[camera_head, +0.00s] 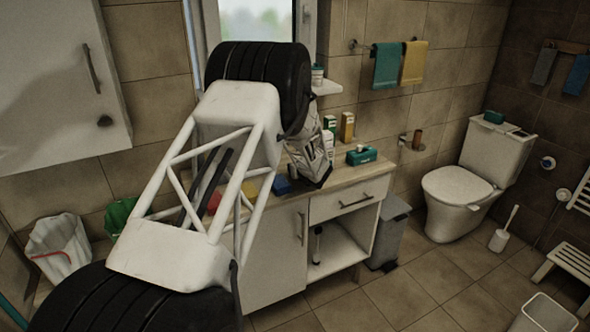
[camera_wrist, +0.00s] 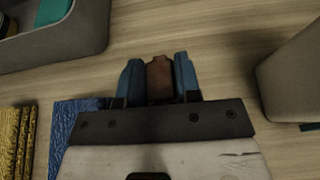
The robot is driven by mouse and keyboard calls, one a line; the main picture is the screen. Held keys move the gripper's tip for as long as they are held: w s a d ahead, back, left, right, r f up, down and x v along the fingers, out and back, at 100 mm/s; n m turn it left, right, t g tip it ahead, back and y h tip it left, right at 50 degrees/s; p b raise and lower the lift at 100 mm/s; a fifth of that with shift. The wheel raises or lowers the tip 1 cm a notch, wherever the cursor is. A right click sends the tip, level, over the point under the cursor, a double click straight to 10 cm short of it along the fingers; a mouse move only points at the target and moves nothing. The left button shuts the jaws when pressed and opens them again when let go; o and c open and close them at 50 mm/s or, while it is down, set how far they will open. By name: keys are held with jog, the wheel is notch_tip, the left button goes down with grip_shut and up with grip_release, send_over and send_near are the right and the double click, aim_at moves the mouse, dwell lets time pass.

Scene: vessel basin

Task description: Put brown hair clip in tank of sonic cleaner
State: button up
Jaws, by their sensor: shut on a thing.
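In the wrist view my gripper (camera_wrist: 158,72) has its two blue fingers shut on the brown hair clip (camera_wrist: 160,82), which sits between them above the wooden counter. How far it is above the counter I cannot tell. In the head view my arm reaches over the counter and the clip is hidden behind the gripper's body. I cannot clearly pick out the sonic cleaner. A large smooth grey body (camera_wrist: 298,75) at the right edge of the wrist view may be it, but only part shows and no tank opening is visible.
A grey open container (camera_wrist: 75,48) holding a teal thing lies at upper left in the wrist view. In the head view a teal box (camera_head: 362,156) and small cartons stand on the wooden counter (camera_head: 345,178).

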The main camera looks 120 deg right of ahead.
jog(key=shift+f, duration=0.25)
jog(key=shift+f, duration=0.15)
jog(key=o, duration=0.9)
jog(key=shift+a+r, duration=0.35)
jog(key=shift+v, duration=5.6)
jog(key=shift+o, duration=0.5)
